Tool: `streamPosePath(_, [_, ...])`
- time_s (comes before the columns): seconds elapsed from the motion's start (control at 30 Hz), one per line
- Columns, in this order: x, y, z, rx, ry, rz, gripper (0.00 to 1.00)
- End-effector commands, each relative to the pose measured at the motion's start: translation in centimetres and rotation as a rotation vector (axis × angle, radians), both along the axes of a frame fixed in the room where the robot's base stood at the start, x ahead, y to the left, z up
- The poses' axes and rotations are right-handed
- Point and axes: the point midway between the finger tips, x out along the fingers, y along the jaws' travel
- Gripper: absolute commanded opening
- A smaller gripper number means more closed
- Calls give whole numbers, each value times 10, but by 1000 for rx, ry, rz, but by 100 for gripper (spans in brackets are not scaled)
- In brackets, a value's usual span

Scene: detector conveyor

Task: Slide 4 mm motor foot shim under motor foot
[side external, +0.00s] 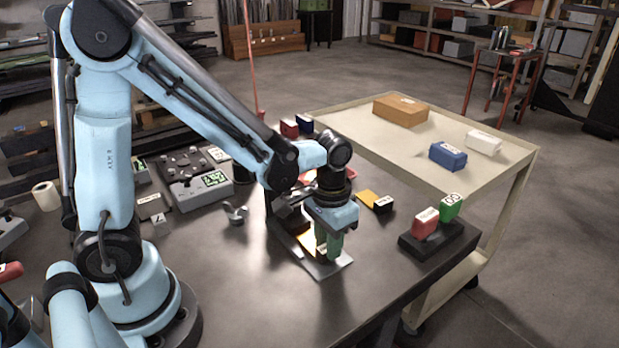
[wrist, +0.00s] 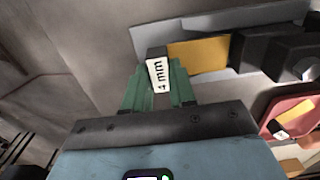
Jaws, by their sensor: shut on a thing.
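My gripper (wrist: 158,88) has green fingers closed on the 4 mm shim (wrist: 158,76), whose white label reads "4 mm" in the wrist view. The shim's dark far end reaches past the fingertips, over or at the edge of a grey base plate (wrist: 147,38). A yellow block (wrist: 198,54) lies just right of the shim, with dark motor-foot-like parts (wrist: 255,50) beyond it. I cannot tell whether the shim touches them. In the side view my gripper (side external: 329,243) points down at the grey plate (side external: 328,268); the shim is hidden there.
A yellow-and-black block (side external: 375,201) lies right of my gripper. Red (side external: 425,223) and green (side external: 450,207) blocks stand in a dark holder (side external: 438,242). A grey instrument (side external: 200,185) sits at the left. A cream cart (side external: 350,118) adjoins the table. The table's front is clear.

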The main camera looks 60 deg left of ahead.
Motion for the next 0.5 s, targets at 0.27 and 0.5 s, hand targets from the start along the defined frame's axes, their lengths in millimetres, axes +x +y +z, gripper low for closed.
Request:
streamPosePath(0.27, [0, 0, -3, 0, 0, 0, 0])
streamPosePath(0.5, [0, 0, -9, 0, 0, 0, 0])
